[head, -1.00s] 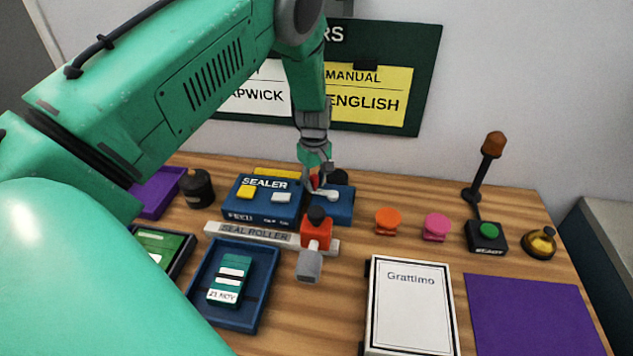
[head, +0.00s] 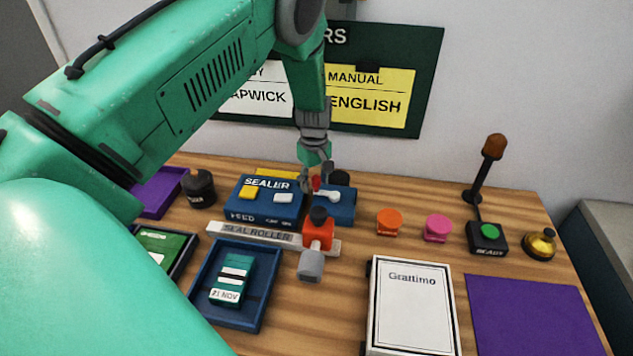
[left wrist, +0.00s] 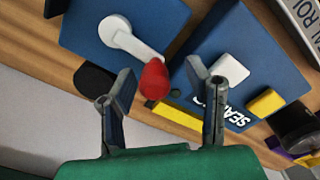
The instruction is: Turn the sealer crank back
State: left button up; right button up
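The sealer (head: 262,202) is a blue box with a yellow and a white block on top. Beside it is a smaller blue box (head: 343,207) carrying the white crank (head: 328,195) with a red knob (head: 316,183). In the left wrist view the crank arm (left wrist: 130,40) runs from its round hub toward my gripper and ends in the red knob (left wrist: 155,79). My left gripper (left wrist: 172,85) is open, its fingers apart on either side of the knob, which is nearer the left finger. I cannot tell whether they touch. My right gripper is not in view.
The seal roller (head: 318,235), with an orange body, stands in front of the sealer. Orange (head: 389,220) and pink (head: 437,227) stampers stand to the right. My left arm covers the left side.

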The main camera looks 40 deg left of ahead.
pick_arm(q)
jog(key=shift+f, duration=0.15)
jog(key=shift+w, duration=0.15)
notch_tip(320, 180, up, 12)
dwell(0.3)
